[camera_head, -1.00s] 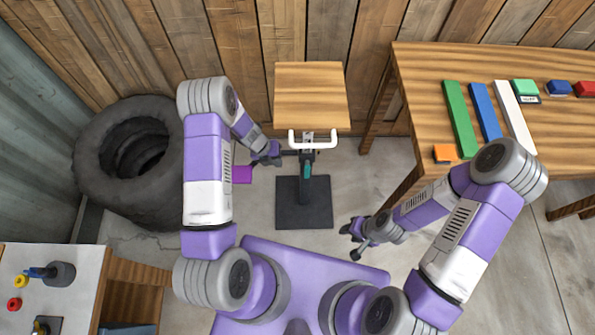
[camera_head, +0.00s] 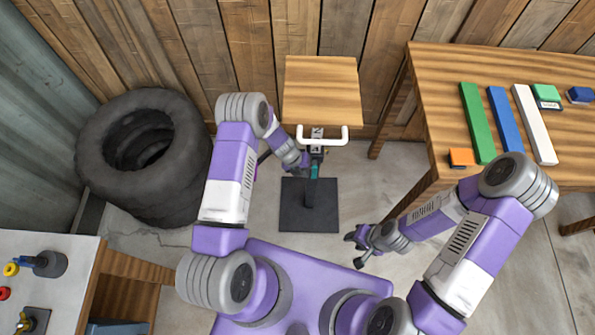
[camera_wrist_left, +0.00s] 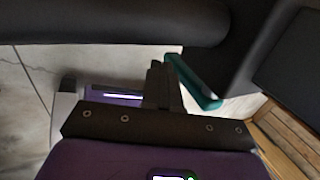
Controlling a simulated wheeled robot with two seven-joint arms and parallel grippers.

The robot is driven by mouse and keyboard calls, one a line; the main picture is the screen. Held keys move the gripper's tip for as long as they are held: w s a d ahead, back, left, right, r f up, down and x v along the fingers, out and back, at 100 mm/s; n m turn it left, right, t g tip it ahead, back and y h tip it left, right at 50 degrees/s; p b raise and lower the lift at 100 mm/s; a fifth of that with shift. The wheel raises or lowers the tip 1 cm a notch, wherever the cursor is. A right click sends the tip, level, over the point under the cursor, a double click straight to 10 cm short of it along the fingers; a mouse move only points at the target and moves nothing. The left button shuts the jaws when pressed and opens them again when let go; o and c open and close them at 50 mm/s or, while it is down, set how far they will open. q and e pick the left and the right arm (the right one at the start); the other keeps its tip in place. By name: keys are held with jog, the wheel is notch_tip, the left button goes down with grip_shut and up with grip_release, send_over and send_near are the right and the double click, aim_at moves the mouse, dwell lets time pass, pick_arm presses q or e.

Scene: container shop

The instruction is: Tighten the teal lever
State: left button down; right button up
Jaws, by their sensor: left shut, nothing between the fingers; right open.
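The teal lever (camera_head: 314,171) sits on the dark post of a stand, below a white U-shaped handle (camera_head: 319,140). My left gripper (camera_head: 303,168) is just left of the lever in the head view. In the left wrist view, the teal lever (camera_wrist_left: 196,84) slants down to the right, close beside the fingers of my left gripper (camera_wrist_left: 158,75). Those fingers are together with nothing between them. Whether they touch the lever I cannot tell. My right gripper (camera_head: 357,247) is open and empty, low to the right of the stand.
The stand has a wooden top (camera_head: 321,92) and a square black base (camera_head: 309,218). Stacked tires (camera_head: 185,150) stand left. A wooden table (camera_head: 440,95) with coloured bars stands right. A pale workbench (camera_head: 70,285) is at lower left. Floor between stand and right table is clear.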

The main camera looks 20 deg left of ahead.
aim_at(312, 178)
pick_arm(q)
jog(key=shift+d+f+h+b, duration=0.25)
jog(key=shift+h+b, duration=0.25)
jog(key=shift+h, duration=0.2)
dwell(0.4)
jog(key=shift+w+d+f, duration=0.1)
jog(key=shift+d+f, duration=0.05)
jog(key=shift+d, duration=0.1)
jog(key=shift+w+d+f+t+h+b, duration=0.2)
jog(key=shift+d+h+b, duration=0.1)
jog(key=shift+d+h, duration=0.15)
jog(key=shift+w+d+f+t+h+b, duration=0.15)
jog(key=shift+d+t+h+b, duration=0.15)
jog(key=shift+d, duration=0.25)
dwell(1.3)
jog(key=p+v, duration=0.3)
jog(key=v, duration=0.4)
jog(key=shift+a+r, duration=0.2)
